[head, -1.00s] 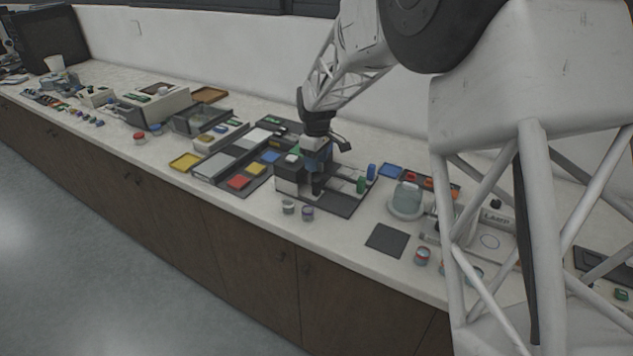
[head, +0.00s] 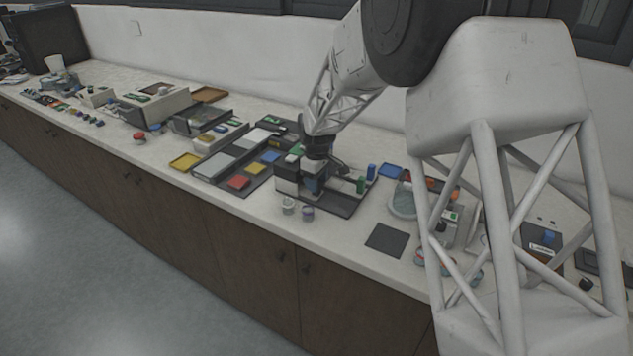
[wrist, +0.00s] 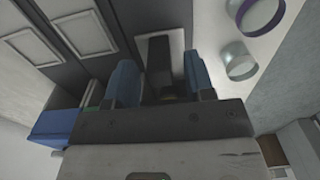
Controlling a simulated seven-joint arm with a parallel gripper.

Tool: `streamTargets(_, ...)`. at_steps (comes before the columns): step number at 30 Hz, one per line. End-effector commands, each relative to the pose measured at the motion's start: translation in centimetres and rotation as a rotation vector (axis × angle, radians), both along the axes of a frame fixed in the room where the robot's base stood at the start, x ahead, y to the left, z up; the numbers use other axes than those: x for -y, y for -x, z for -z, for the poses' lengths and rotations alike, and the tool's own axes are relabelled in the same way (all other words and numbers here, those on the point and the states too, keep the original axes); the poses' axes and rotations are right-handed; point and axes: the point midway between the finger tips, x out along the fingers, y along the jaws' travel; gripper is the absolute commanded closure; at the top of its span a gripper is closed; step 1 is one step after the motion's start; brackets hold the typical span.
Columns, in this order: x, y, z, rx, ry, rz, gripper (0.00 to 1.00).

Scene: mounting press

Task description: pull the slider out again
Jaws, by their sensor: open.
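The mounting press (head: 288,176) stands on a dark base plate (head: 340,205) in the middle of the counter in the head view. My gripper (head: 311,187) is down at the press; its blue fingers (wrist: 160,82) show in the wrist view. The fingers are open, one on each side of a dark upright block (wrist: 160,55), which appears to be the slider's handle. I see a gap on both sides of the block. The rest of the slider is hidden behind my gripper, and I cannot tell how far in it sits.
Two small ringed cups (head: 289,206) (head: 308,213) stand in front of the press. Green (head: 361,185) and blue (head: 371,172) cylinders stand on its right. Coloured trays lie left, and a dark mat (head: 386,240) lies on the right. The counter's front edge is near.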

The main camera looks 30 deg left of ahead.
Motion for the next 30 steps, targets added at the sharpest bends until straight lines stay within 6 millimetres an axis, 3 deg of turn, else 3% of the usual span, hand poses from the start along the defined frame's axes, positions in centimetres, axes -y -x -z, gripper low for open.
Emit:
streamTargets(11, -0.01, 0.00, 0.45, 0.000, 0.000, 0.000, 0.51)
streamTargets(21, 0.00, 0.00, 0.45, 0.000, 0.000, 0.000, 1.00)
streamTargets(30, 0.35, -0.03, 0.44, 0.000, 0.000, 0.001, 1.00)
